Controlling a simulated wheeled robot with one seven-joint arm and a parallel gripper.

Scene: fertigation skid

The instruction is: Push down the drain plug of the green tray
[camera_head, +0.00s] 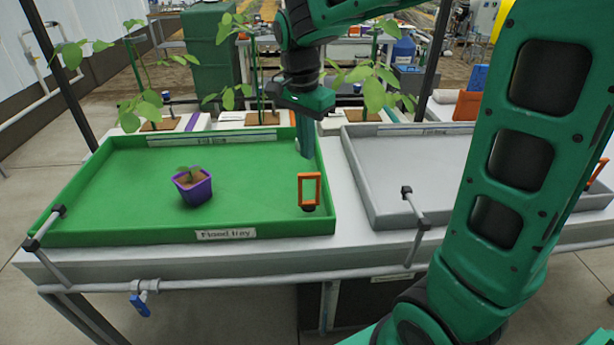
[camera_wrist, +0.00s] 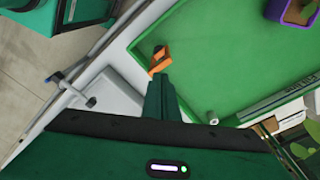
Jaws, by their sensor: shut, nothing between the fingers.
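The green tray (camera_head: 120,200), labelled on its front wall, stands on the left of the bench; its floor also shows in the wrist view (camera_wrist: 200,65). A drain plug with an upright orange loop handle (camera_head: 310,189) and a dark base stands in its front right corner. In the wrist view the orange handle (camera_wrist: 160,60) lies just beyond my fingertips. My gripper (camera_head: 305,153) is shut and empty, pointing down above the tray's right side, behind the handle in the head view. In the wrist view my gripper (camera_wrist: 158,78) overlaps the handle's near end; I cannot tell whether they touch.
A purple pot with a seedling (camera_head: 192,187) stands in the green tray. A grey tray (camera_head: 400,190) adjoins on the right, with another orange handle (camera_head: 597,172). A rail (camera_head: 250,283) runs along the bench front. Tall plants (camera_head: 150,110) stand behind.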

